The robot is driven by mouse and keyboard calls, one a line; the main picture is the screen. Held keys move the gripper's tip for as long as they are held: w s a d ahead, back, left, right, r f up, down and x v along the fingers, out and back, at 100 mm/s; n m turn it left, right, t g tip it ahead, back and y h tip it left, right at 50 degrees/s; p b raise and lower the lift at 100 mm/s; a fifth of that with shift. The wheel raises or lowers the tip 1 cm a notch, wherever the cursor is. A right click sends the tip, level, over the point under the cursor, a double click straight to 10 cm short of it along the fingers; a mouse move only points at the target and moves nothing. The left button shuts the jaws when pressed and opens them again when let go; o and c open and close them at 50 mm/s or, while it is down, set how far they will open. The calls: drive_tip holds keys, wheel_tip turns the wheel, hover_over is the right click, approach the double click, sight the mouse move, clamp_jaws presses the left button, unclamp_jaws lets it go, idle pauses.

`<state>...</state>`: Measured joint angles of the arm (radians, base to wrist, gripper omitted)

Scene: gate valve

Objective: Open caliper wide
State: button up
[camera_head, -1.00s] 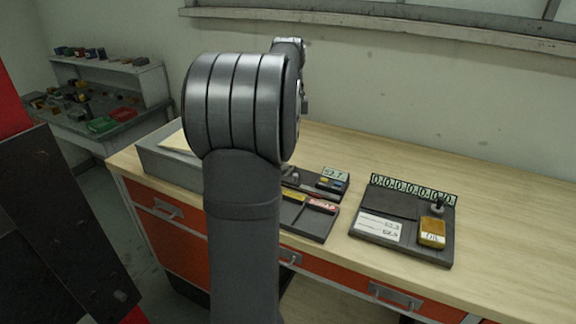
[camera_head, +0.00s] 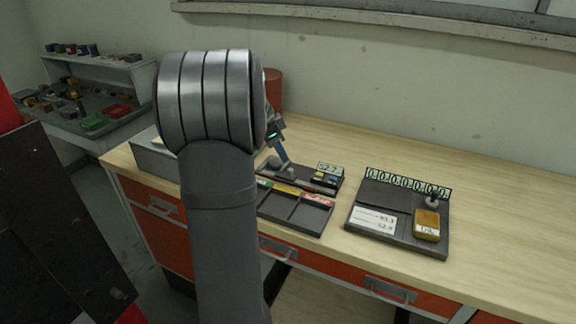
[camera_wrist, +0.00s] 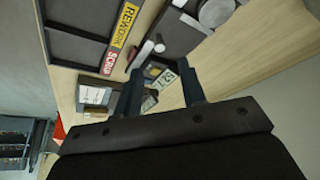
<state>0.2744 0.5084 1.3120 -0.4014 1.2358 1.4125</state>
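The caliper station is a dark base (camera_head: 328,185) with a small display (camera_head: 330,168) and coloured buttons, on the bench right of my arm. Its digits are too small to read surely. Grey metal parts sit at its left end, partly hidden by my arm in the head view. In the wrist view the dark base (camera_wrist: 178,36) carries a silver rod (camera_wrist: 148,52) and a round silver disc (camera_wrist: 214,12).
A sorting tray (camera_head: 297,211) with coloured labels, including REWORK and SCRAP, lies in front. A dark panel (camera_head: 375,194) with a digit row, card and yellow oil block (camera_head: 427,225) stands right. A grey bin (camera_head: 150,165) is left; a red cylinder (camera_head: 273,90) is behind. The bench's right side is clear.

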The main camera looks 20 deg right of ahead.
sight(291, 170)
drive_tip(key=x, duration=0.6)
drive_tip(key=shift+d+f, duration=0.15)
drive_tip(key=shift+f, duration=0.25)
clamp_jaws()
